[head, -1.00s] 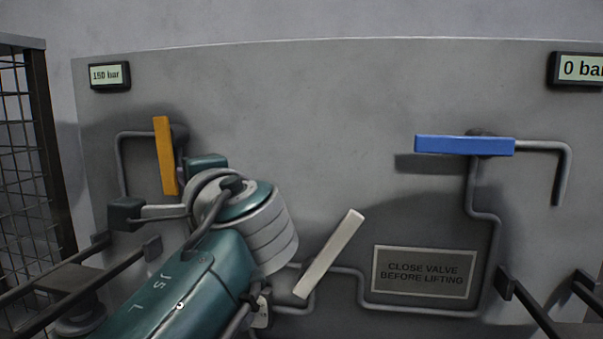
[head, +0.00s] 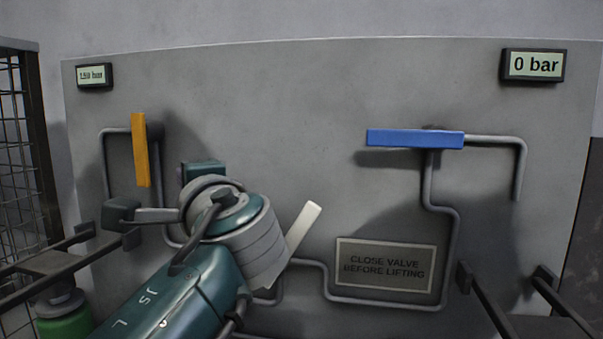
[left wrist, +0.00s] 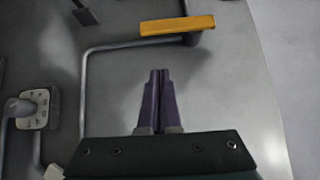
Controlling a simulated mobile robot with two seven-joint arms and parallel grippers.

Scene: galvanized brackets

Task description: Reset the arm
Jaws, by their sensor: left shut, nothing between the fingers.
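My left arm rises from the bottom of the head view, in front of the grey panel (head: 330,90); its fingers are not clearly visible there. In the left wrist view the left gripper (left wrist: 160,74) is shut and empty, its two purple fingers together. The orange lever (head: 141,150) is upright at the panel's left; it also shows beyond the fingertips in the left wrist view (left wrist: 177,26), apart from them. The blue lever (head: 415,138) lies level at the right. The white lever (head: 305,226) is tilted, its lower part hidden by my arm. My right gripper is not in view.
Grey pipes (head: 455,250) run along the panel. The left gauge (head: 94,76) seems to read 150 bar, the right gauge (head: 533,65) 0 bar. A sign (head: 385,267) says "CLOSE VALVE BEFORE LIFTING". A mesh cage (head: 18,150) stands left. A white-plated knob (left wrist: 33,108) is left of the fingers.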

